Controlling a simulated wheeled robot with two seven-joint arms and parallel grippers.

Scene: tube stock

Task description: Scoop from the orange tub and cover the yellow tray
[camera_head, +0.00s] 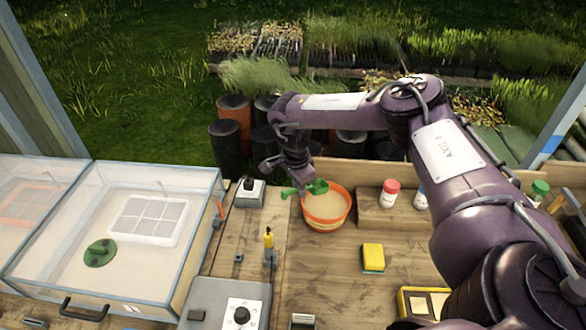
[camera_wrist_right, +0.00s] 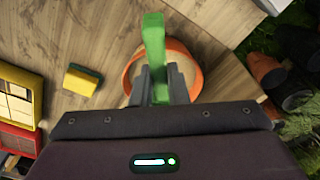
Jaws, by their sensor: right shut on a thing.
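The orange tub (camera_head: 327,222) stands on the bench, filled with pale, sand-like material. My right gripper (camera_head: 296,183) is shut on a green scoop (camera_head: 318,187), at the tub's far left rim. The scoop's green handle (camera_wrist_right: 153,42) rises between the fingers (camera_wrist_right: 160,84) in the right wrist view, with the tub's rim (camera_wrist_right: 193,74) behind it. I cannot tell whether the scoop carries anything. A yellow tray (camera_head: 403,304) with pale cells is at the bottom right, partly hidden by my arm; it also shows in the right wrist view (camera_wrist_right: 30,76). My left gripper is out of view.
A yellow sponge (camera_head: 373,254) lies between tub and tray. A red-capped jar (camera_head: 390,194) stands right of the tub. A clear case (camera_head: 185,262) with a white celled tray (camera_head: 148,219) fills the left. Bare wood surrounds the sponge.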

